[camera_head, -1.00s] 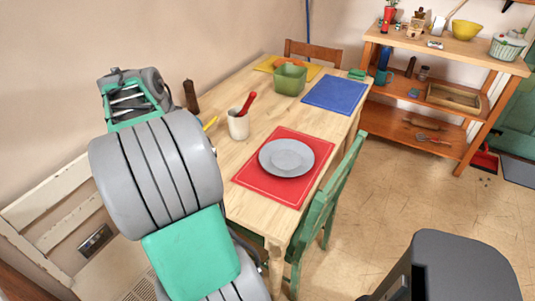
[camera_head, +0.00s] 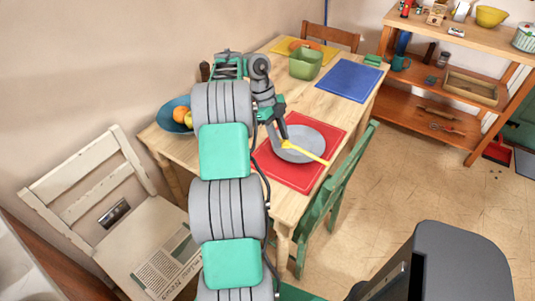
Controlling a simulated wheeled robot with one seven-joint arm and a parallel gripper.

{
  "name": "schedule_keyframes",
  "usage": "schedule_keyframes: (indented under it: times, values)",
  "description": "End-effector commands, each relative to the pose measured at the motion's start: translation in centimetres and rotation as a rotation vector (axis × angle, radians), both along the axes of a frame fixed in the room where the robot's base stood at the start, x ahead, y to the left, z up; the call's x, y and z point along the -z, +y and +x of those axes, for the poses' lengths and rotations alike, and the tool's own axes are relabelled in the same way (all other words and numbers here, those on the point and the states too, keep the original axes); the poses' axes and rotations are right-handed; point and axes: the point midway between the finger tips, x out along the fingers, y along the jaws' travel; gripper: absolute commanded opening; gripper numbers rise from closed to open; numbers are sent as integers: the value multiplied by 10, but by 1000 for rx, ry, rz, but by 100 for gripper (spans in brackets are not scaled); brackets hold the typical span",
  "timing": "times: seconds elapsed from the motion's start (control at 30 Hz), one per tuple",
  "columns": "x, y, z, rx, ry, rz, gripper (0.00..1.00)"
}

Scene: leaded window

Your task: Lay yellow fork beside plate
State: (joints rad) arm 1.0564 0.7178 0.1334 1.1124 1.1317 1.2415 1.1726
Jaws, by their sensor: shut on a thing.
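The yellow fork (camera_head: 308,153) is in my gripper (camera_head: 284,141), which is shut on one end of it. The fork reaches out to the right over the grey plate (camera_head: 296,155). It appears to be above the plate; I cannot tell whether it touches it. The plate sits on the red placemat (camera_head: 290,180) on the wooden table. My arm hides the left part of the placemat and the table beside it.
A green container (camera_head: 305,64) stands at the table's back, beside a blue placemat (camera_head: 349,80). A blue bowl of fruit (camera_head: 178,117) is at the left edge. A green chair (camera_head: 345,185) and a white chair (camera_head: 125,205) flank the table.

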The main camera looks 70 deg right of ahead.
Motion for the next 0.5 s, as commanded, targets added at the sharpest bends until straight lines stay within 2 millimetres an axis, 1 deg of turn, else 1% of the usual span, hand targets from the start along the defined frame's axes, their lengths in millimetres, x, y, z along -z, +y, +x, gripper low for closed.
schedule_keyframes:
  times: [0.03,0.07,0.1,0.2,0.37,0.47,0.5]
  values:
    - [8,4,14,-6,1,1,0]
    - [13,6,22,-5,1,1,0]
    - [26,7,27,-4,2,2,0]
    - [41,11,41,-3,1,0,0]
    - [57,14,54,-3,1,0,0]
    - [75,18,66,-3,3,3,0]
    - [84,18,64,-1,2,3,0]
